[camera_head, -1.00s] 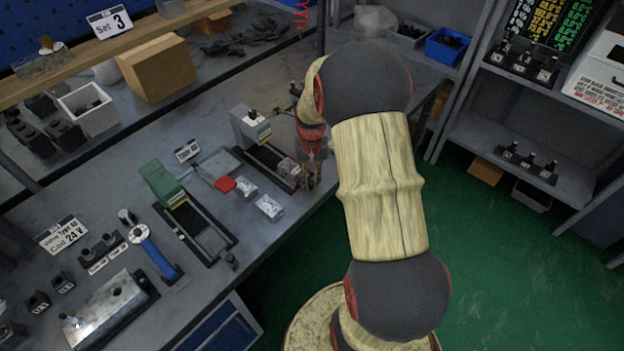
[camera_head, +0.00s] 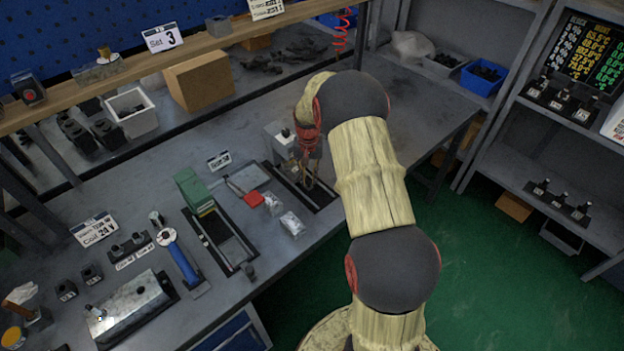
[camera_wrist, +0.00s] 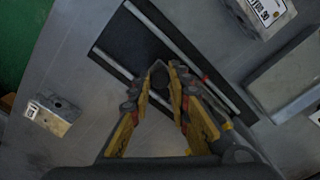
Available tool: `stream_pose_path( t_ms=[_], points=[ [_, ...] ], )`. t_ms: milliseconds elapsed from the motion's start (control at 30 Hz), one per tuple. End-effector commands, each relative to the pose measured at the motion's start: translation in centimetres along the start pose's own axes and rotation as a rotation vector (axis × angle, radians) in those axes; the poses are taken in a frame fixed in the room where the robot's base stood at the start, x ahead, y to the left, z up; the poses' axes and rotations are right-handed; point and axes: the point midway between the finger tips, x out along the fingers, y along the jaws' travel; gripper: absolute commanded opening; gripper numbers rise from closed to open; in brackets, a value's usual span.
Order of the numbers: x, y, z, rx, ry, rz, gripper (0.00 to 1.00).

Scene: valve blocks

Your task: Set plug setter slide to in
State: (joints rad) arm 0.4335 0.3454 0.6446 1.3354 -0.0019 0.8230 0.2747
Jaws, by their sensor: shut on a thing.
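The plug setter stands on the bench, with a grey head (camera_head: 280,140) at the back and a long dark base (camera_head: 321,201) with rails toward the bench edge. My gripper (camera_head: 308,186) points down over these rails, close in front of the head. In the wrist view my gripper (camera_wrist: 165,76) has its fingertips around a small dark part between the rails (camera_wrist: 138,54), which I take to be the slide's grip. The rest of the slide is hidden by the fingers. The front stretch of the rails is bare.
A green-headed device (camera_head: 192,190) stands to the left. Two small metal blocks (camera_head: 292,224), a red-ended tool (camera_head: 253,199) and a grey plate (camera_head: 249,176) lie between. Another small block (camera_wrist: 53,113) lies beside the rails. The bench behind my arm is clear.

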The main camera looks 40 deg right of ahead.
Motion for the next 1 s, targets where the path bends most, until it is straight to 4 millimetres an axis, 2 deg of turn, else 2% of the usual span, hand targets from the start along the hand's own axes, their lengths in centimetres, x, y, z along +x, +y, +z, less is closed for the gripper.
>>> stream_pose_path(
  t_ms=[133, 167, 500, 833, 1000],
  points=[
    [-0.2, -0.3, -0.4, 0.0, 0.012, -0.006, 0.0],
    [-0.3, -0.3, -0.4, 0.0, 0.013, -0.006, 0.19],
    [-0.2, -0.2, -0.3, 0.0, 0.01, -0.005, 0.37],
    [-0.5, -0.2, -0.2, 0.0, 0.008, -0.004, 0.37],
    [-2.6, -0.2, -0.3, 0.0, 0.011, -0.005, 0.37]
  ],
)
